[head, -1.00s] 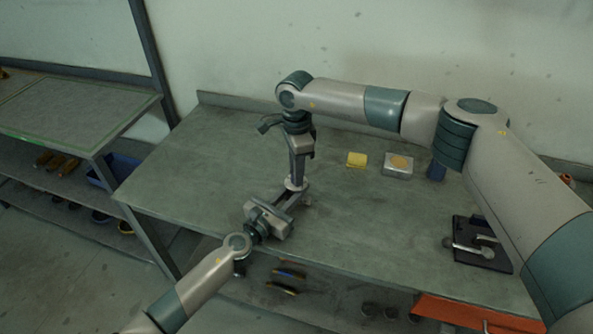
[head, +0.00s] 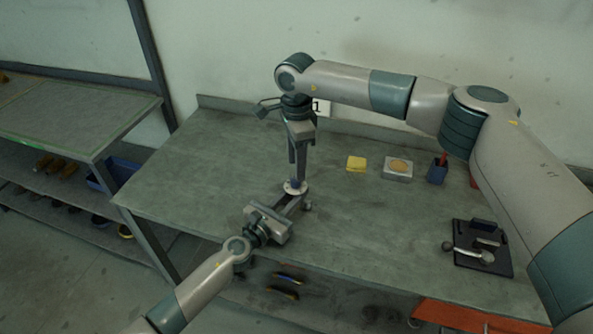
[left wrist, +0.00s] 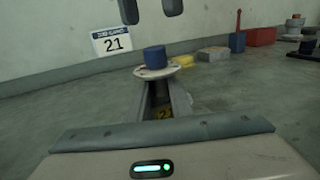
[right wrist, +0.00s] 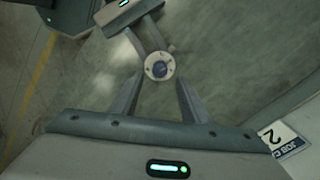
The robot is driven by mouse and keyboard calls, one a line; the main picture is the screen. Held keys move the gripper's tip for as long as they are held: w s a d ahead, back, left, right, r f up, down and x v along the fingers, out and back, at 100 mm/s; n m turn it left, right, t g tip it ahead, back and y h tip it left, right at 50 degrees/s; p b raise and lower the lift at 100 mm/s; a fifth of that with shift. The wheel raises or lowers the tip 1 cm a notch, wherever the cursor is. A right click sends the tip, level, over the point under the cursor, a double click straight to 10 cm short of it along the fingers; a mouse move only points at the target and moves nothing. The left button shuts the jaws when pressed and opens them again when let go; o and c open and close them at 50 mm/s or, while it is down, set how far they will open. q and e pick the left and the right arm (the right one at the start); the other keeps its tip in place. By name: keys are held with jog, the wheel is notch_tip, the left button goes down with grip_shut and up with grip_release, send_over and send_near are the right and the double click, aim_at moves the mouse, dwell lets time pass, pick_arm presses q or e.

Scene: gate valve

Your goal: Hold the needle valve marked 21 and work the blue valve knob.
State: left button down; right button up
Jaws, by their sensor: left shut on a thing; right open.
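The needle valve has a pale round flange (right wrist: 160,58) and a blue knob (left wrist: 155,58) standing upright on top. The knob also shows in the head view (head: 295,182). My left gripper (head: 281,214) is shut on the valve's body, low over the table's front part; a yellow tag (left wrist: 165,113) shows between its fingers, its number partly hidden. My right gripper (right wrist: 159,76) points down from above and is open. In the left wrist view its fingertips (left wrist: 151,14) hang above the knob with a clear gap.
A card marked 21 (left wrist: 117,41) stands at the back. A yellow block (head: 356,163), a grey box with a tan top (head: 398,168), a blue holder (head: 437,170) and a black fixture (head: 481,248) sit to the right. The left of the table (head: 190,170) is clear.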

notch_tip(320, 180, up, 7)
dwell(0.3)
jog(key=shift+r, duration=0.1)
pick_arm(q)
jog(key=c, duration=1.5)
grip_release()
jog(key=v, duration=1.2)
